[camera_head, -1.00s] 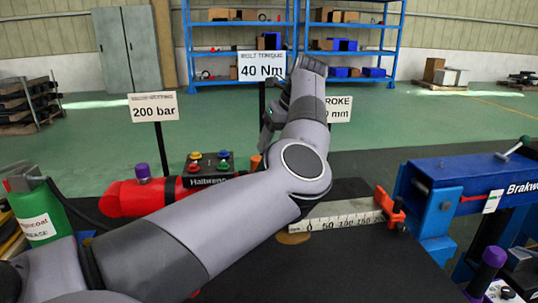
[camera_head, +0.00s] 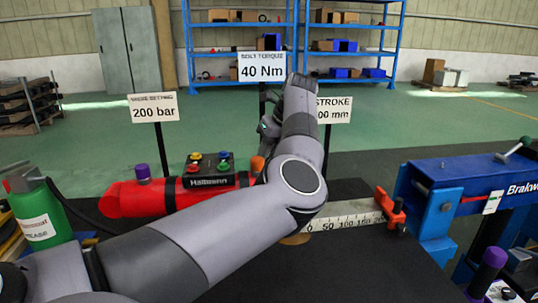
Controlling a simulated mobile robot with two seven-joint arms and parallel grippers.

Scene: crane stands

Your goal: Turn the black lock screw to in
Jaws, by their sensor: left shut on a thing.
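My left arm reaches in from the lower left and bends up at the middle. My left gripper (camera_head: 267,132) is small and dark, partly covered by my forearm, above the right end of the red cylinder (camera_head: 150,197). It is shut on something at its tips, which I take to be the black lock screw. The screw itself does not show clearly, so I cannot see which way it is turned. An orange knob (camera_head: 257,164) is just below the gripper. My right gripper is not in view.
A black box with coloured buttons (camera_head: 208,168) stands behind the red cylinder. A white scale (camera_head: 345,221) with an orange end piece (camera_head: 391,210) lies right of my elbow. A blue machine (camera_head: 470,178) stands at the right, a green can (camera_head: 40,212) at the left. The front dark tabletop is clear.

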